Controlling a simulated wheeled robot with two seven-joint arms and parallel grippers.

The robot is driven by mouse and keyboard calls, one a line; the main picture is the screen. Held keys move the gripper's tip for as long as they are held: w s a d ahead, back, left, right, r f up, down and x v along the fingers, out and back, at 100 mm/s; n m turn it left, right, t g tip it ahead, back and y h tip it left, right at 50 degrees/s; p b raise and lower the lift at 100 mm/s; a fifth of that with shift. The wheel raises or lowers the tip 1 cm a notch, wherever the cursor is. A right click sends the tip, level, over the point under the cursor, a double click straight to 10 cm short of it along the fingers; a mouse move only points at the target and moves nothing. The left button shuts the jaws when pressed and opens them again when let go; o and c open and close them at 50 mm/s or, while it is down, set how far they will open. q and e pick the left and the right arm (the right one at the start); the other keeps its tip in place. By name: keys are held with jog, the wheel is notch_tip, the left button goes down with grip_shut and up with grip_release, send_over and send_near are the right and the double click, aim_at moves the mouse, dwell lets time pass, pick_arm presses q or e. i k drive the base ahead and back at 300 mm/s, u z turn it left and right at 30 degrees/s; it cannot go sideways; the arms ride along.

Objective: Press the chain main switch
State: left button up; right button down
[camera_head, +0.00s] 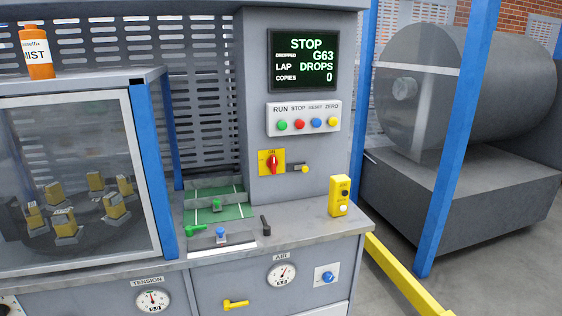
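A red rotary handle on a yellow plate (271,163) is on the grey cabinet column, below the button panel; it looks like a main switch. The handle stands roughly upright, and the small label above it seems to read "ON". I see no readable "chain" label. A small lever with a yellow knob (304,169) sticks out to its right. A yellow box (340,196) with a black and a white button stands on the counter to the lower right; its lettering is too small to read. Neither of my grippers shows in the head view.
A screen (304,60) reads STOP, G63, LAP DROPS and COPIES 0. Below it is a panel (303,119) of coloured buttons. Small levers (266,226) stand on the counter. Blue posts (459,140) and a glazed enclosure (75,180) flank the column.

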aim_at(272, 163)
jog(key=u, duration=0.3)
jog(key=i, duration=1.1)
jog(key=u, duration=0.1)
